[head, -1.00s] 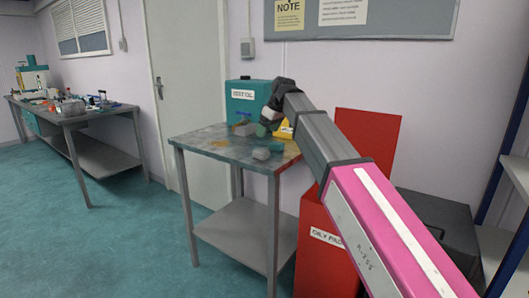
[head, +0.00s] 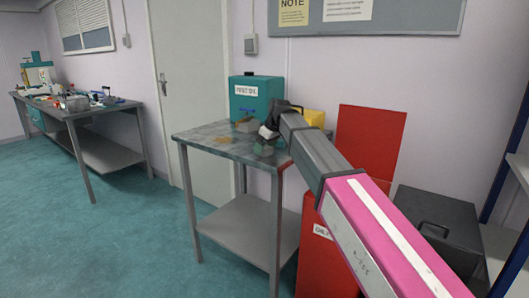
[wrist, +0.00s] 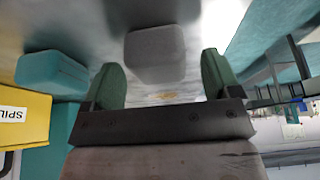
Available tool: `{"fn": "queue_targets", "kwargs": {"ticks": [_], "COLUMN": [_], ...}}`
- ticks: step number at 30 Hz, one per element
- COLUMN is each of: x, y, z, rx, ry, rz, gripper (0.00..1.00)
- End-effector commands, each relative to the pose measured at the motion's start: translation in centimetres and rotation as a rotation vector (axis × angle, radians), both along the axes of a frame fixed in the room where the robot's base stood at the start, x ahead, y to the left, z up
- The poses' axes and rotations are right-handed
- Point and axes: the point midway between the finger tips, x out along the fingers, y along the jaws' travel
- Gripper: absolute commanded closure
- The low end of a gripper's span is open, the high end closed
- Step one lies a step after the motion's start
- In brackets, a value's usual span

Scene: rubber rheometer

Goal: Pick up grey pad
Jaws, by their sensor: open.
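The grey pad (wrist: 155,48) is a rounded block lying on the metal table. In the wrist view it shows just beyond and between my fingertips. My gripper (wrist: 161,80) is open, with one green finger pad to each side and nothing held. In the head view my gripper (head: 264,147) is low over the right part of the small table (head: 205,139).
A teal block (wrist: 50,74) lies left of the fingers in the wrist view, near a yellow box (wrist: 22,118). A labelled teal box (head: 257,92) stands at the table's back. A red bin (head: 318,255) stands right of the table. The table's left part is clear.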

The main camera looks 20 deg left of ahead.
Motion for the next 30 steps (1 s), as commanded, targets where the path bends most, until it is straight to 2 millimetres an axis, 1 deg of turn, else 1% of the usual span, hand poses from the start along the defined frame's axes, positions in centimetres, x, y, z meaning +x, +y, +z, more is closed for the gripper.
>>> {"fn": "queue_targets", "kwargs": {"ticks": [1,3,8,9,11,12,13,14,16,17,25,30], "x": [0.1,0.1,0.1,0.1,0.1,0.1,0.1,0.1,0.1,0.1,0.1,0.2], "y": [0.2,0.3,0.3,0.3,0.3,0.3,0.3,0.3,0.3,0.3,0.3,0.3], "z": [-0.5,-0.8,-0.8,-0.8,-0.8,-0.8,-0.8,-0.8,-0.8,-0.8,-0.6,0.6], "rx": [-0.001,0.0,0.0,0.0,0.0,0.0,0.0,0.0,0.0,0.0,0.0,0.001], "ry": [0.0,0.0,-0.001,-0.001,-0.001,-0.001,-0.001,-0.001,-0.001,-0.001,-0.001,-0.001], "rz": [0.0,0.0,-0.001,-0.001,-0.001,-0.001,-0.001,-0.001,-0.001,-0.001,-0.001,-0.001], "gripper": [0.17,0.17,0.17,0.2,0.4,0.53,0.63,0.7,0.7,0.74,0.74,0.74]}}
